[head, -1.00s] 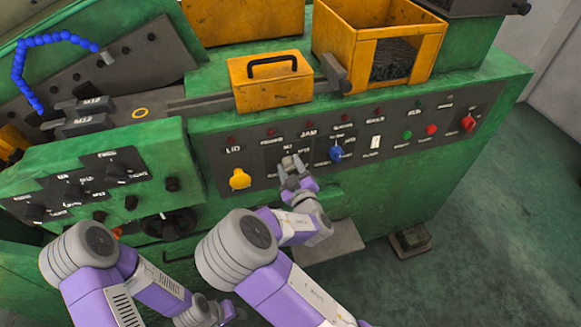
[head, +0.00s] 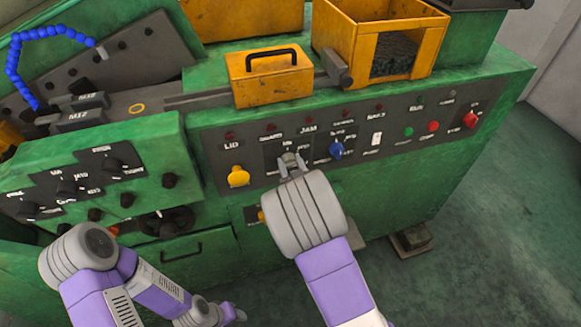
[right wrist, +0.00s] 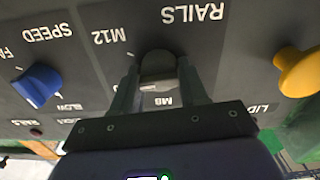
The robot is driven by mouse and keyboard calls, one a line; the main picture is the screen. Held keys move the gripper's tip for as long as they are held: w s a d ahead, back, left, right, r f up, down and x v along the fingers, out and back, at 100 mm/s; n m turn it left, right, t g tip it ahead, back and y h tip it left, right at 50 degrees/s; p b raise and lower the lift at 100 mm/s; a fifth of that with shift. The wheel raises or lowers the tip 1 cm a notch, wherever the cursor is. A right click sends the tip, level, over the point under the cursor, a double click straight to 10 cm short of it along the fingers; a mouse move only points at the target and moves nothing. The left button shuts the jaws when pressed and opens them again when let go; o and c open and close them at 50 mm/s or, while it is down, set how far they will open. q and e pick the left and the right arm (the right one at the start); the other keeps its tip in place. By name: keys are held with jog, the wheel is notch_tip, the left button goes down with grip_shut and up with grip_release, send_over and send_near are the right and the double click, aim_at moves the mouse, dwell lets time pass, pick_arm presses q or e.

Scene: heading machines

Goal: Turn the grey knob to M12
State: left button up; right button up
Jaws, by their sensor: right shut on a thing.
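The grey knob (head: 290,160) is on the dark front panel of the green machine, between the yellow and blue knobs. In the right wrist view the grey knob (right wrist: 158,66) sits between my two fingers, under the upside-down word RAILS. The M12 label (right wrist: 110,35) is beside it on the left of that view, and a label reading like M8 (right wrist: 164,101) is below it, between the fingers. My right gripper (head: 292,165) is shut on the knob. The knob's pointer cannot be made out. My left gripper (head: 225,313) is low at the bottom edge, away from the panel; its fingers are unclear.
The yellow knob (head: 238,177) is left of the grey knob and the blue knob (head: 337,150) is right of it. A white switch (head: 376,139) and a red knob (head: 470,119) are farther right. A yellow box with a handle (head: 270,77) stands above the panel.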

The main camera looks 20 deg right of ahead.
jog(key=m+b, duration=0.5)
jog(key=shift+d+r, duration=0.1)
jog(key=shift+d, duration=0.1)
jog(key=shift+w+r+m+b, duration=0.1)
jog(key=shift+r+m+b, duration=0.1)
jog(key=shift+m+b, duration=0.9)
jog(key=o, duration=0.8)
jog(key=shift+o, duration=1.3)
jog(key=shift+f, duration=0.15)
